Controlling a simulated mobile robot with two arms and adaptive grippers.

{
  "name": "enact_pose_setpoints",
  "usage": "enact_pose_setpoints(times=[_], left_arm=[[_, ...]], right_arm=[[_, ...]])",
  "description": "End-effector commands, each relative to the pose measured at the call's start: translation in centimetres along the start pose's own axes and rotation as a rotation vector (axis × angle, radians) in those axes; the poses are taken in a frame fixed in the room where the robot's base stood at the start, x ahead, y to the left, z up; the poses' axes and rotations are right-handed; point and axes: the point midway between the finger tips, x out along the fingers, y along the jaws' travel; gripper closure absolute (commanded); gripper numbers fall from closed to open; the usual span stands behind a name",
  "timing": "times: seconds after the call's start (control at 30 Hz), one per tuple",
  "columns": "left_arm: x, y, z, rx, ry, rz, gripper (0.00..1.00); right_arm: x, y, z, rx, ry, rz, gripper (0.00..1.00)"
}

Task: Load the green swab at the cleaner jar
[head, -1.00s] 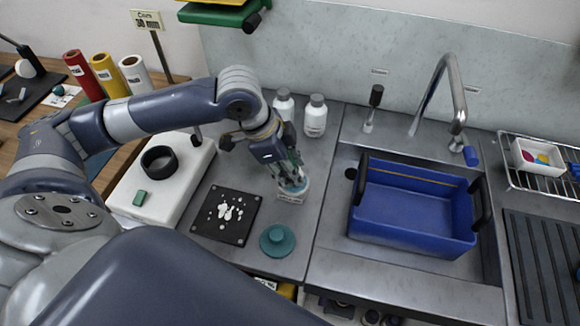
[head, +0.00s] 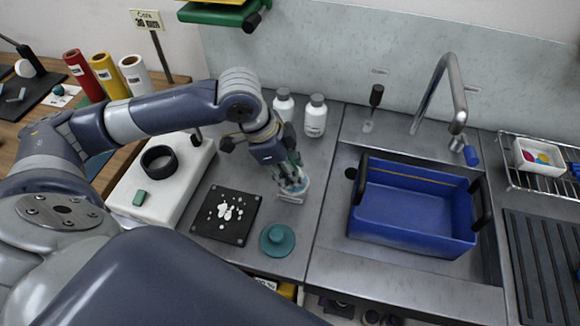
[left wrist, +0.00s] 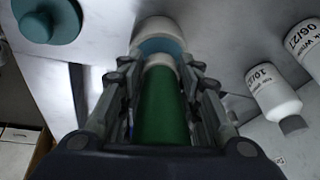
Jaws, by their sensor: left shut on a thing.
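My left gripper (left wrist: 160,105) is shut on the green swab (left wrist: 162,105), whose green body lies between the fingers in the left wrist view. The swab's pale far end meets the mouth of the cleaner jar (left wrist: 155,30), which shows a white rim and blue inside. I cannot tell how deep the tip is. In the head view the left gripper (head: 285,168) points down over the jar (head: 291,196), hiding most of the swab. A teal lid (head: 277,241) lies on the counter in front of the jar. My right gripper is not in view.
Two white bottles (head: 315,116) stand behind the jar. A black mat with white bits (head: 240,236) lies to its left, beside a white block (head: 125,208) with a black ring. A blue basin (head: 412,232) sits in the sink at right, under the tap (head: 457,100).

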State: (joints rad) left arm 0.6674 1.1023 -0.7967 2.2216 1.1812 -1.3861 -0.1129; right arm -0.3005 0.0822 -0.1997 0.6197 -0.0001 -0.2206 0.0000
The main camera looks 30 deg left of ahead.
Motion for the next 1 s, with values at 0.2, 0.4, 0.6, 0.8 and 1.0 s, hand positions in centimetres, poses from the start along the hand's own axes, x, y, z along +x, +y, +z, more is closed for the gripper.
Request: enact_pose_setpoints(times=[0.2, 0.4, 0.6, 0.8, 1.0], left_arm=[[0.29, 0.03, 0.1, 0.0, 0.0, 0.0, 0.89], [0.52, 0.05, 0.17, 0.0, 0.0, 0.0, 0.89], [0.64, 0.06, 0.21, 0.0, 0.0, 0.0, 0.89], [0.63, 0.06, 0.21, 0.0, 0.0, 0.0, 0.89], [0.62, 0.07, 0.2, 0.0, 0.0, 0.0, 0.89]], right_arm=[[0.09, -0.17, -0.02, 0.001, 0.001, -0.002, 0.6], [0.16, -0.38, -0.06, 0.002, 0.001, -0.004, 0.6], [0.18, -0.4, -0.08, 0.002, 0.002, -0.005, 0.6], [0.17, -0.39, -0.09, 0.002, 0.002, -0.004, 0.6], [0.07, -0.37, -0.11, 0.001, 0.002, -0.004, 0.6]])
